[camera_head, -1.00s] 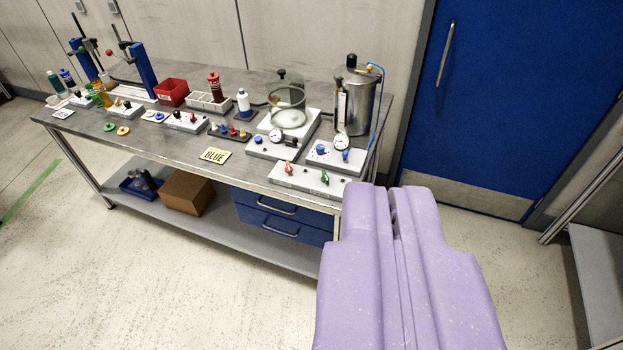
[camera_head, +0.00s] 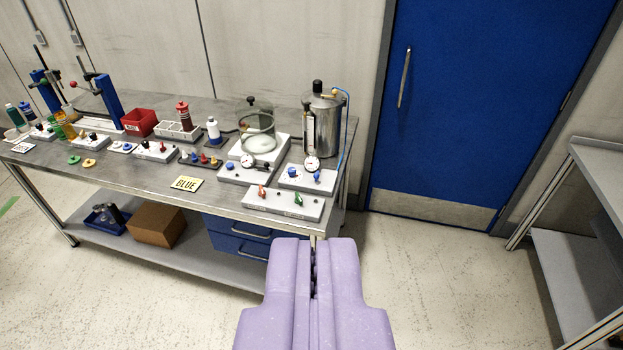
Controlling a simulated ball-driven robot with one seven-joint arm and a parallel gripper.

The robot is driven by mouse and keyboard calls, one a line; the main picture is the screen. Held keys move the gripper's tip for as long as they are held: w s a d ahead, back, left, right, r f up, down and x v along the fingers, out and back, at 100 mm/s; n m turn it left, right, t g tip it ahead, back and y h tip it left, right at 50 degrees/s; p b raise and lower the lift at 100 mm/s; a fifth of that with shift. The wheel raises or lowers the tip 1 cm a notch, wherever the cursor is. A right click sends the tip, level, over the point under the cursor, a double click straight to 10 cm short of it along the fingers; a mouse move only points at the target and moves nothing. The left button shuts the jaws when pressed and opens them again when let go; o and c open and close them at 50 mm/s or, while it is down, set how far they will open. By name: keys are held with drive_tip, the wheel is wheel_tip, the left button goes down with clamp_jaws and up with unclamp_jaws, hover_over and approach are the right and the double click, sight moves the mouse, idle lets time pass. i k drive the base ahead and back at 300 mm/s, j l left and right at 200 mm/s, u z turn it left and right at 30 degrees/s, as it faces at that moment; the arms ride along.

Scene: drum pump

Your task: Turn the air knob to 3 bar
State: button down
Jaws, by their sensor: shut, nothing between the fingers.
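A metal drum pump vessel (camera_head: 325,118) stands at the right end of the workbench, with a blue hose running up its right side. The gauge reading is too small to tell, and I cannot tell which knob is for air. My gripper (camera_head: 314,242) is purple, shut and empty. It is in front of the bench's right end, apart from the panel.
A white panel with a red lever (camera_head: 262,191) and a green lever (camera_head: 298,198) lies near the bench's front edge. A glass chamber (camera_head: 257,131) stands left of the vessel. A grey shelf (camera_head: 570,270) stands at the right. The floor between is clear.

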sight(291, 170)
drive_tip(key=i+j+z, duration=0.1)
drive_tip(key=i, duration=0.4)
drive_tip(key=i+j, duration=0.1)
drive_tip(key=i, duration=0.4)
drive_tip(key=i+j+z, duration=0.15)
drive_tip(key=i, duration=0.4)
drive_tip(key=i+j+z, duration=0.1)
drive_tip(key=i, duration=0.4)
drive_tip(key=i+j+z, duration=0.1)
drive_tip(key=i+j, duration=0.2)
drive_tip(key=i, duration=0.15)
